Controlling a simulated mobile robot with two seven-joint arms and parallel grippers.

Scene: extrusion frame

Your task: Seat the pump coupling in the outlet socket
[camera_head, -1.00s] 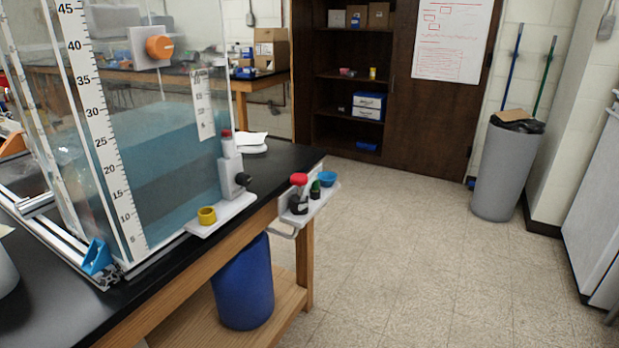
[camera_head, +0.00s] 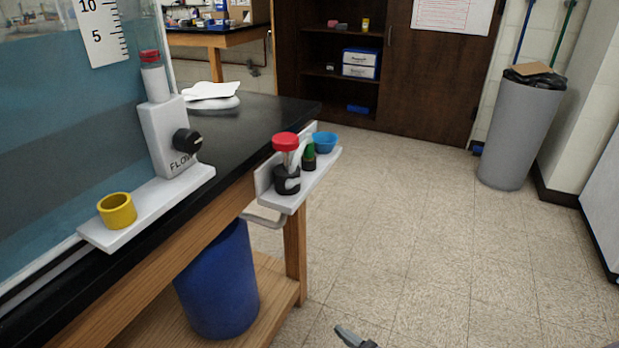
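A yellow ring-shaped cup (camera_head: 117,210), open at the top, sits on the white ledge (camera_head: 160,212) at the left. Behind it stands a grey-white block marked FLOW (camera_head: 165,135) with a black knob (camera_head: 187,141) and a red-topped clear tube (camera_head: 153,75). A red-capped piece (camera_head: 286,142) stands upright in a black holder (camera_head: 287,180) on the small side shelf. I cannot tell by sight which parts are the coupling and the socket. A dark grey tip, seemingly my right gripper (camera_head: 355,338), shows at the bottom edge, far from these parts. My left gripper is out of view.
A blue barrel (camera_head: 218,283) stands under the bench. Open floor lies to the right, with a grey bin (camera_head: 518,132) beyond.

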